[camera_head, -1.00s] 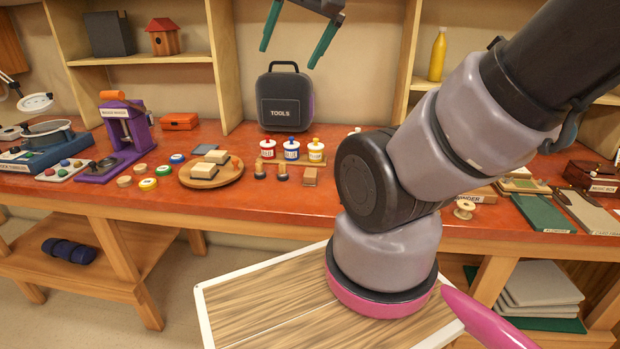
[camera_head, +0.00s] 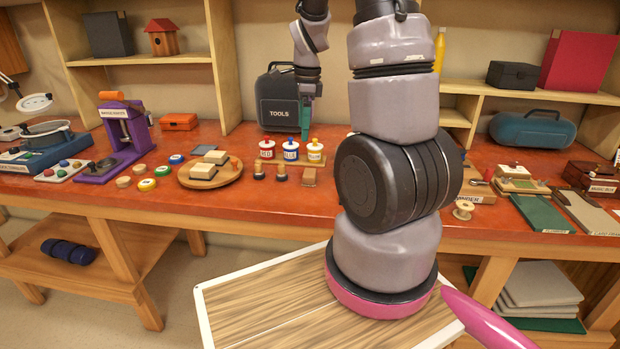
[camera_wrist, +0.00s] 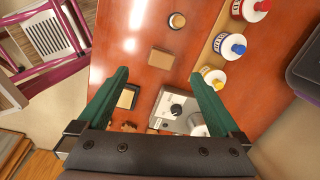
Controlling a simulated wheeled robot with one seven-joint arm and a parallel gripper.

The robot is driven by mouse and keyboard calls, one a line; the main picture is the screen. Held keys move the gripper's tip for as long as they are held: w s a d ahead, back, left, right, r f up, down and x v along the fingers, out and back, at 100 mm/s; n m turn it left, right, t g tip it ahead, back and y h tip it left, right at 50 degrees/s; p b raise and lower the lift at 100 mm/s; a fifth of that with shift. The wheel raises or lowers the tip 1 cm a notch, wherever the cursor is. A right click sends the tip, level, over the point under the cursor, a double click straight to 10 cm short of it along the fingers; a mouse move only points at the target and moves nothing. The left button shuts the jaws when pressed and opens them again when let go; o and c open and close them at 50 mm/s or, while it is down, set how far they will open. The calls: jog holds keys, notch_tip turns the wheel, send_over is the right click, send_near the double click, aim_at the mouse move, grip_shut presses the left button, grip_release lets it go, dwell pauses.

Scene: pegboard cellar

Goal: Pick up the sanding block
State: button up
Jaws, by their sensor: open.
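A small brown block (camera_head: 309,177), which looks like the sanding block, lies on the red-brown bench near its front edge, right of two small round-topped wooden pieces. In the wrist view the block (camera_wrist: 161,60) shows just beyond the fingertips, roughly centred between them. My gripper (camera_head: 305,136) points down above the bench, over the area of the paint pots and block. In the wrist view my gripper (camera_wrist: 159,76) has its two green fingers wide apart with nothing held. In the head view the fingers overlap, so their spread is hidden there.
The rack of red, blue and yellow-topped pots (camera_head: 291,150) stands just behind the block. A round wooden board (camera_head: 233,175) with tan blocks lies to the left. The black TOOLS case (camera_head: 275,105) stands behind. Bare bench lies in front of the board.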

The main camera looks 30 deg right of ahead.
notch_tip(320, 180, down, 6)
jog(key=d+m+g, duration=0.1)
jog(key=d+m, duration=0.1)
jog(key=m, duration=0.1)
send_over(310, 172)
notch_tip(310, 172, down, 4)
jog(key=shift+s+f, duration=0.15)
jog(key=shift+f, duration=0.1)
jog(key=shift+w+f, duration=0.2)
jog(key=shift+f, duration=2.9)
jog(key=shift+c, duration=0.3)
